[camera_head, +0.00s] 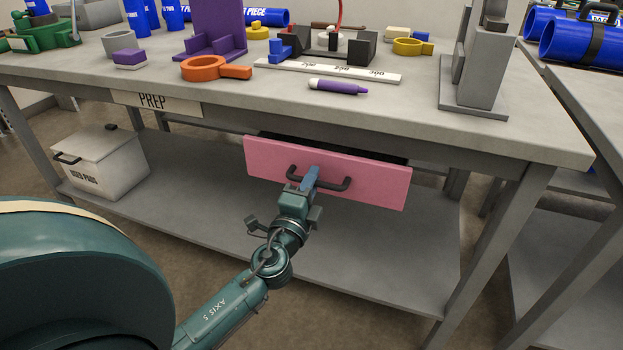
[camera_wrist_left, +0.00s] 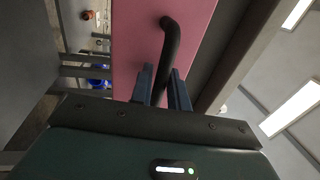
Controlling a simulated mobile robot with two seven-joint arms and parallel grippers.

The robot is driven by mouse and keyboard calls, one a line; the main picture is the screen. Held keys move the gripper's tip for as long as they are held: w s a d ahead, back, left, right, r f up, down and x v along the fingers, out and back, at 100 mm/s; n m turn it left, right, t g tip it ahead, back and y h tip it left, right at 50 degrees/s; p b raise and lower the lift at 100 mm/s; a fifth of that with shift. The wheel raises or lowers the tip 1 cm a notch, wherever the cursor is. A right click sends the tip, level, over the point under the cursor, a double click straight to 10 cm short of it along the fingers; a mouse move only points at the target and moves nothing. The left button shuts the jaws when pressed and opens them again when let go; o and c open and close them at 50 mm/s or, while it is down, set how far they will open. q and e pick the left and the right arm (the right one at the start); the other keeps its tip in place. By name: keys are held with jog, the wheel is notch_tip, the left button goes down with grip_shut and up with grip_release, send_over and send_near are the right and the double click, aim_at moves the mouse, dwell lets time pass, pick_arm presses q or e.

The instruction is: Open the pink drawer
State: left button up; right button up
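The pink drawer (camera_head: 375,182) is under the front of the workbench. A dark gap shows above its front panel, so it looks a little pulled out. Its black bar handle (camera_head: 334,186) is on the middle of the panel. My left gripper (camera_head: 311,174) is at the handle, with its blue fingers on the bar. My right gripper is not in view.
The workbench top (camera_head: 440,125) holds an orange ring clamp (camera_head: 205,69), a purple marker (camera_head: 338,86) and a ruler strip (camera_head: 327,71). A white lidded bin (camera_head: 100,165) stands on the lower shelf (camera_head: 380,260) at left. The space in front of the drawer looks clear apart from my arm.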

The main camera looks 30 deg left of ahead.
pick_arm(q)
grip_shut()
dwell(0.5)
